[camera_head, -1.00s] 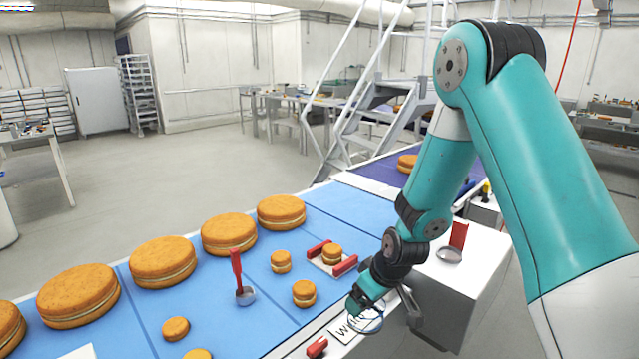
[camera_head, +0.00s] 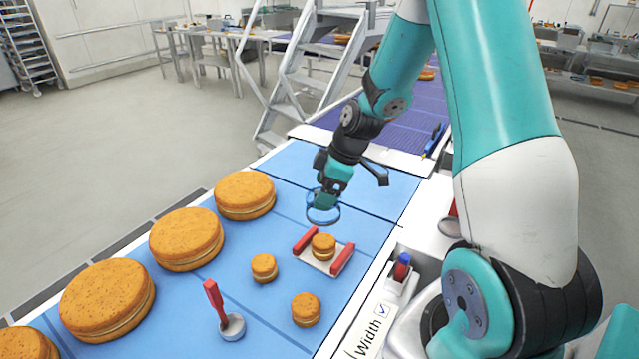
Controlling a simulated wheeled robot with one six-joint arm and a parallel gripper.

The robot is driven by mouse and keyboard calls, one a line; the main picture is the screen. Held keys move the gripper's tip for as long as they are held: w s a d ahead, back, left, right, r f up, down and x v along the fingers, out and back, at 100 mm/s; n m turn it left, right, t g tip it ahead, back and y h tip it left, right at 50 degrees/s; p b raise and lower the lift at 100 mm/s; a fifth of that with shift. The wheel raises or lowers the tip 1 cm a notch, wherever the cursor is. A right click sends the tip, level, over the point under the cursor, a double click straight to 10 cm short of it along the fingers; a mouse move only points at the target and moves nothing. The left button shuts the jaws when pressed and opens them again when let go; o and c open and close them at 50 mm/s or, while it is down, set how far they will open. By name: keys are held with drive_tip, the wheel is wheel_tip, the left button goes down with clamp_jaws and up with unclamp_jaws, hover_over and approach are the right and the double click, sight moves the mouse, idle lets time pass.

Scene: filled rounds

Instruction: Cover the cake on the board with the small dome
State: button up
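The board (camera_head: 313,263) is a pale plate with two red handles, lying on the blue belt at the middle right. A small round orange-brown cake (camera_head: 323,246) sits on it. My gripper (camera_head: 326,202) is a little beyond the board, pointing down. It carries what looks like a clear dome with a blue rim (camera_head: 323,222), the small dome. The dome appears raised, apart from the board and the cake. The fingertips are too small to see clearly, but the dome hangs directly at them.
Small loose cakes (camera_head: 264,268) and (camera_head: 306,309) lie near the board. A red-handled tool (camera_head: 232,326) stands left of them. Several large cakes (camera_head: 185,239) line the belt's left edge. The belt beyond my gripper is clear.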

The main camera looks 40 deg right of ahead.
sight(319, 240)
drive_tip(key=shift+f+b, duration=4.75)
drive_tip(key=shift+f, duration=1.75)
drive_tip(key=shift+s+f+b, duration=0.1)
drive_tip(key=shift+f+b, duration=0.1)
drive_tip(key=shift+b, duration=0.1)
drive_tip(key=o, duration=0.7)
drive_tip(key=shift+r, duration=0.15)
drive_tip(key=shift+r+p, duration=2.6)
drive_tip(key=shift+r, duration=0.85)
drive_tip(key=shift+f, duration=0.1)
